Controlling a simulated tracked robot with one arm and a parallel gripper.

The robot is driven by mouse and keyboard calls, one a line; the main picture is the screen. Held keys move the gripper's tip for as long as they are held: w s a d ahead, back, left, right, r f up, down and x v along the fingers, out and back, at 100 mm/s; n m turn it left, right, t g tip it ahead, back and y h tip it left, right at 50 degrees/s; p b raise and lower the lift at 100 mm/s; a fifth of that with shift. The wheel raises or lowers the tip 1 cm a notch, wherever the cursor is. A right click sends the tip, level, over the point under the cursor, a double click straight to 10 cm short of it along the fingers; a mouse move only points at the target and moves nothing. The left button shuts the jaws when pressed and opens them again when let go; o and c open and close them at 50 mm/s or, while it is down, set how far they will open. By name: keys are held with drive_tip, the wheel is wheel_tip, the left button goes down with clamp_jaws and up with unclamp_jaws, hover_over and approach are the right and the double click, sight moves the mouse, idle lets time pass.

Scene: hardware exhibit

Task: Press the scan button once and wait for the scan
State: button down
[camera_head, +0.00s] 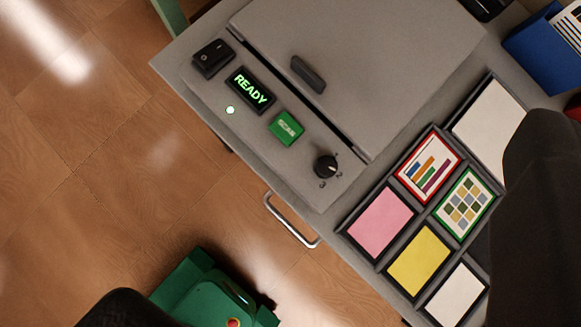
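The green scan button (286,128), marked "SCAN", sits on the grey control strip of the scanner (400,55). It looks raised, and nothing touches it. A small display (250,91) beside it reads "READY" in green letters. The scanner lid with a dark handle (308,75) is closed. The two dark fingers of my gripper (328,225) show at the bottom left and right edges, wide apart with nothing between them. The button lies above the gap between them in the picture.
A black rocker switch (213,59) and a black knob (326,166) share the control strip. A tray (397,219) of coloured cards and charts lies to the right. A metal handle (290,222) juts out at the front edge. Blue binders (540,50) stand top right. Wooden floor (90,190) is open at left.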

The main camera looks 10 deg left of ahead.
drive_tip(key=w+a+f+n+g, duration=0.1)
drive_tip(key=a+f, duration=0.3)
drive_tip(key=f, duration=0.5)
drive_tip(key=w+a+f+n+g, duration=0.1)
drive_tip(key=a+f, duration=0.4)
drive_tip(key=f, duration=0.5)
drive_tip(key=w+n, duration=0.1)
drive_tip(key=n, duration=0.1)
drive_tip(key=shift+a+n+g+y, duration=0.2)
drive_tip(key=shift+n+g+y, duration=0.1)
drive_tip(key=shift+n, duration=0.1)
drive_tip(key=shift+f, duration=0.1)
drive_tip(key=b, duration=0.6)
hover_over(282, 135)
wheel_tip(282, 135, down, 8)
drive_tip(key=shift+d+r, duration=0.1)
drive_tip(key=shift+r, duration=0.05)
drive_tip(key=shift+f, duration=0.45)
drive_tip(key=shift+f, duration=0.85)
idle(0.5)
idle(0.3)
drive_tip(key=shift+r+p, duration=0.75)
drive_tip(key=shift+r, duration=0.2)
